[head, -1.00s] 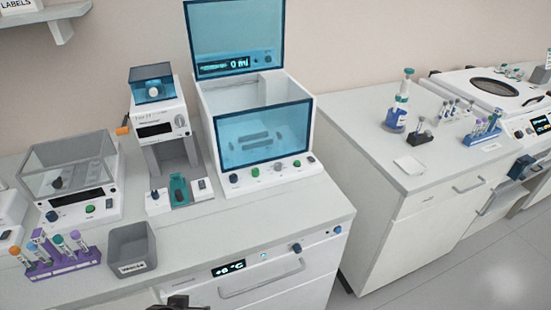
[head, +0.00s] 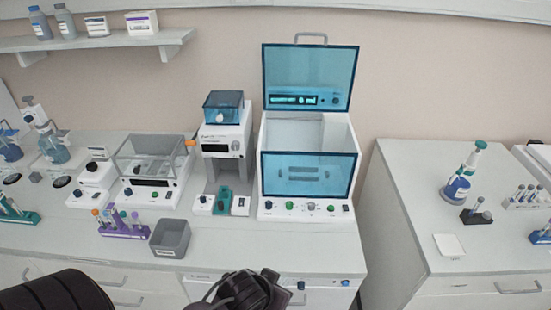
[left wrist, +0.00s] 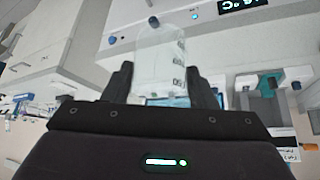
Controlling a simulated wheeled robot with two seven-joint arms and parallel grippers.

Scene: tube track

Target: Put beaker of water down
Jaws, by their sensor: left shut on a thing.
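The beaker (left wrist: 160,55) is clear, with dark graduation marks, and sits between the two black fingers in the left wrist view. My left gripper (left wrist: 163,78) is shut on it. In the head view my left gripper (head: 248,290) is at the bottom edge, in front of the bench front. The beaker is hard to make out there, and its water level cannot be told. My right gripper is not in view.
The bench (head: 215,255) carries a grey bin (head: 170,238), a purple tube rack (head: 122,228), a white device with a blue top (head: 223,150) and an open blue-lidded box (head: 308,175). A floor gap separates it from the right bench (head: 420,235).

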